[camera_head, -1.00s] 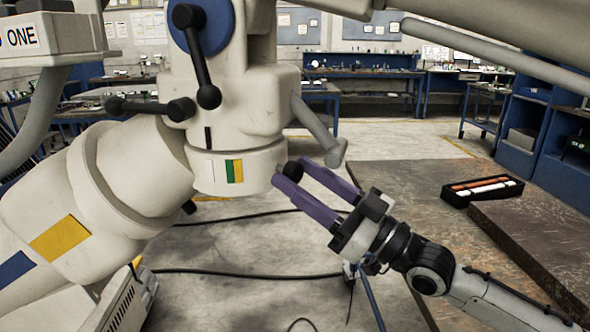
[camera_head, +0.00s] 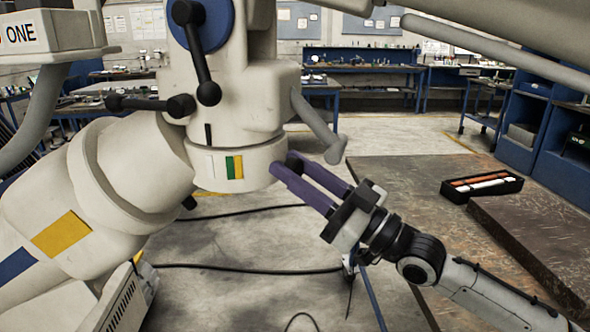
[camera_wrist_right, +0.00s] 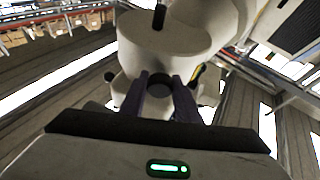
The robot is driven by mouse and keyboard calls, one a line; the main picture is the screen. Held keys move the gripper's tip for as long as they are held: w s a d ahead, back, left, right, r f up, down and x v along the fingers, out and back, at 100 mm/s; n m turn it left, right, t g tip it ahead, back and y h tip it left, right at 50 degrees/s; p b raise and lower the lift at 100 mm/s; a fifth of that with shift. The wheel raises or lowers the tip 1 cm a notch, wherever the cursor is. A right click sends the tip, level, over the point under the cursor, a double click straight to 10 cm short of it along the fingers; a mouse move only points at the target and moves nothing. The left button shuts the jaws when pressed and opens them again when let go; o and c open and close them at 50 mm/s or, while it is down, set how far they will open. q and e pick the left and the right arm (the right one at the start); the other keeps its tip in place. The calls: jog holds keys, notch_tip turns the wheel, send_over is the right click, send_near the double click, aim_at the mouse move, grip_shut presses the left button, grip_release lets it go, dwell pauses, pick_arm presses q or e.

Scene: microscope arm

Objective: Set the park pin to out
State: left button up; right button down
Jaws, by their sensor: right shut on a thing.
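The park pin shows as a dark round knob (camera_head: 294,159) at the right side of the pale collar (camera_head: 205,182) on the microscope arm. My right gripper (camera_head: 286,165) comes in from the lower right, with its two purple fingers on either side of the knob, shut on it. In the right wrist view, the knob (camera_wrist_right: 160,83) sits between the fingertips, close to the pale round housing. How far the pin stands out of the collar is hard to tell, because the fingers cover its sides. My left gripper is not in view.
A grey lever (camera_head: 320,130) hangs just above my right fingers. Black-knobbed handles (camera_head: 203,60) stand on the housing to the left. A brown table (camera_head: 410,205) with a black tray (camera_head: 482,186) lies at the right. Cables cross the floor below.

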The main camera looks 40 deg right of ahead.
aim_at(299, 170)
jog(key=shift+s+d, duration=0.2)
jog(key=shift+s, duration=0.3)
jog(key=shift+s+d, duration=0.2)
jog(key=shift+s, duration=0.3)
jog(key=c, duration=1.3)
grip_release()
jog(key=shift+w, duration=0.1)
jog(key=shift+c, duration=0.2)
jog(key=shift+s+d+f, duration=0.2)
jog(key=shift+s+f, duration=0.2)
jog(key=shift+s, duration=0.15)
jog(key=b+v, duration=0.1)
jog(key=v, duration=0.8)
jog(key=shift+r, duration=0.15)
